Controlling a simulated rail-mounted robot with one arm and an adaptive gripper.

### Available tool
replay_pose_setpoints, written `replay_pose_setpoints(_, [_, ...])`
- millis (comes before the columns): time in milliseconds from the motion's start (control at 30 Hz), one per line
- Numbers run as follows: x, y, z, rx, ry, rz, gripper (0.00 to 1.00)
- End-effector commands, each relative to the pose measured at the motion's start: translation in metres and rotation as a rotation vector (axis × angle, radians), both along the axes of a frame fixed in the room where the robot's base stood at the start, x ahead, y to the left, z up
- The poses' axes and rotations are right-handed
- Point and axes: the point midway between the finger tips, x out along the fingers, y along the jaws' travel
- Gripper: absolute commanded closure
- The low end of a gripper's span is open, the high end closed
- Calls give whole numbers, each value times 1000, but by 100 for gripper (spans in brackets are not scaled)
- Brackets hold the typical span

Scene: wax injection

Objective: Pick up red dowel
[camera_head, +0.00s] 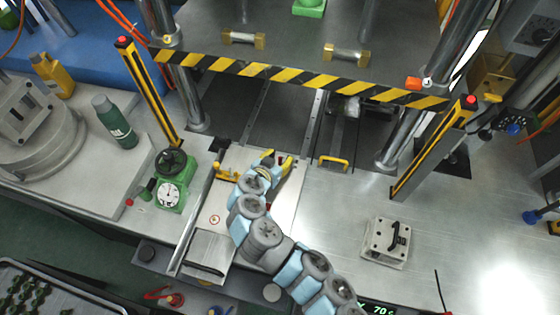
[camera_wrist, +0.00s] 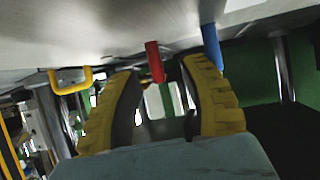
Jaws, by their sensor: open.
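In the wrist view, the red dowel (camera_wrist: 154,62) stands out from the pale metal surface, which fills the top of that picture. My gripper (camera_wrist: 162,66) has its two yellow-and-black fingers spread apart. In the head view, my gripper (camera_head: 276,163) is over the plate in the middle of the press bench, and my arm hides much of that area. The red dowel is not clearly visible there.
A blue dowel (camera_wrist: 211,45) stands close by the right fingertip. A yellow handle (camera_wrist: 70,79) is at the left. In the head view, a striped press bar (camera_head: 300,78) spans above the bench.

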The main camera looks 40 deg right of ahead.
Motion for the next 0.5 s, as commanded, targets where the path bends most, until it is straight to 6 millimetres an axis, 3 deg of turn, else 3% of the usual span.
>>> replay_pose_setpoints(300, [1, -4, -3, 0, 0, 0, 57])
replay_pose_setpoints(333, [1, -4, -3, 0, 0, 0, 62])
replay_pose_setpoints(467, [1, -4, -3, 0, 0, 0, 99])
replay_pose_setpoints(500, [1, -4, -2, 0, 0, 0, 100])
